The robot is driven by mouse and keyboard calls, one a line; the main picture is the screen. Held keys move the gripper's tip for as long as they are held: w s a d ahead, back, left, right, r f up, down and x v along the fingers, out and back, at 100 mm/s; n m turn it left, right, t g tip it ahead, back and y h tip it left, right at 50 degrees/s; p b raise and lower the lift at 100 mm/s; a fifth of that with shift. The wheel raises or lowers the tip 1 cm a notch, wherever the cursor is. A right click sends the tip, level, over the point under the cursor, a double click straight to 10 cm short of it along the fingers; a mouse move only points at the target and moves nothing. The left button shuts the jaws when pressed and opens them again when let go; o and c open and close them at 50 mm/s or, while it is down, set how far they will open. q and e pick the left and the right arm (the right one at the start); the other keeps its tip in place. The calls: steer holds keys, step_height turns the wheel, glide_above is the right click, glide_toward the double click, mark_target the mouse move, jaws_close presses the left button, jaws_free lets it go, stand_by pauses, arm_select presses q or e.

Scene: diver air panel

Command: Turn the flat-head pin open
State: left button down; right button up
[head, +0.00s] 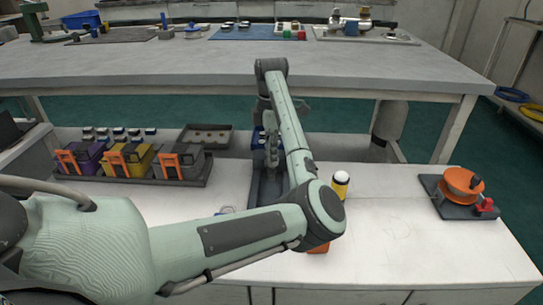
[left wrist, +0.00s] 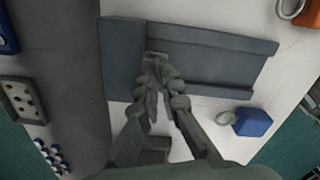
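My left gripper (head: 271,155) reaches down over a dark grey, rail-edged fixture (head: 266,192) on the white worktop. In the left wrist view the fingers (left wrist: 156,66) are drawn together at the tips on a small grey piece (left wrist: 155,55), which looks like the flat-head pin. The piece stands inside the grey fixture (left wrist: 210,60), near one end. The fingertips hide most of it, so its turn angle cannot be read. In the head view my arm and gripper cover that spot. My right gripper is not in view.
A dark tray holds purple, yellow and grey units with orange handles (head: 121,158). A yellow bottle with a white cap (head: 340,185) stands close to my forearm. An orange valve wheel on a base (head: 462,183) is at the right.

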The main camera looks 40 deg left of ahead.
arm_select(q)
steer(key=shift+n, duration=0.3)
